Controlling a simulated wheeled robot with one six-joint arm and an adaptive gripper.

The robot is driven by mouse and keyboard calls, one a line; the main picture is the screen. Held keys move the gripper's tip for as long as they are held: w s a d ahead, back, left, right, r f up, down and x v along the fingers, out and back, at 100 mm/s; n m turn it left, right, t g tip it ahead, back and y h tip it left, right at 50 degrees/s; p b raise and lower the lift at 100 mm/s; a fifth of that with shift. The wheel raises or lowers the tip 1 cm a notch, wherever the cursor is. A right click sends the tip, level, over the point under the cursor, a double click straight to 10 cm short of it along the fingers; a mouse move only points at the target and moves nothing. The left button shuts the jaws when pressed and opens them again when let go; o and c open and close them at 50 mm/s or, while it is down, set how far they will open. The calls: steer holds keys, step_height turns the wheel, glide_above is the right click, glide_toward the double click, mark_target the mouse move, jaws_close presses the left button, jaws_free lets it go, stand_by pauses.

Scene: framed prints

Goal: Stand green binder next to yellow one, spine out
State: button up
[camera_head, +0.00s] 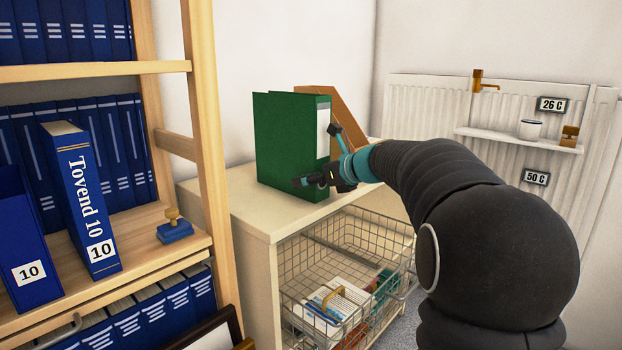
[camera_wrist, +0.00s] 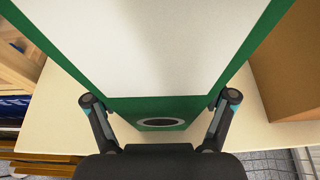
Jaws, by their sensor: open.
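The green binder (camera_head: 287,142) stands upright on the cream cabinet top, with a white label on its narrow side facing my gripper. In the wrist view the binder (camera_wrist: 158,106) fills the centre, with its white label and a dark ringed finger hole. My gripper (camera_head: 318,157) is open at the binder's labelled side. In the wrist view my gripper (camera_wrist: 160,97) has one finger on either side of the binder's lower part. I cannot tell whether the fingers touch it. No yellow binder shows in either view.
A brown file holder (camera_head: 352,118) stands just behind the binder, to its right in the wrist view. A wooden shelf of blue binders (camera_head: 82,200) is at left. A wire basket (camera_head: 345,270) sits below the cabinet top (camera_head: 240,205). A radiator (camera_head: 425,108) is behind.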

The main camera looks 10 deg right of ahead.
steer(key=v, duration=1.2)
steer(key=s+a+f+n+g+h, duration=0.1)
steer(key=s+a+f+n+g, duration=0.1)
steer(key=s+a+f+n, duration=0.45)
steer(key=s+a+f+n+g+h, duration=0.2)
steer(key=s+a+f+n, duration=0.15)
steer(key=s+n, duration=0.5)
steer(key=s+f+n+h, duration=0.2)
steer(key=s+f+n, duration=0.3)
steer(key=s+n, duration=0.2)
steer(key=s+f+n+g+h, duration=0.1)
steer(key=s+f+n+h, duration=0.1)
steer(key=s+f+n, duration=0.4)
steer(key=s+n, duration=0.1)
steer(key=s, duration=0.3)
steer(key=shift+g, duration=0.3)
steer(key=shift+o, duration=0.3)
steer(key=shift+w, duration=0.1)
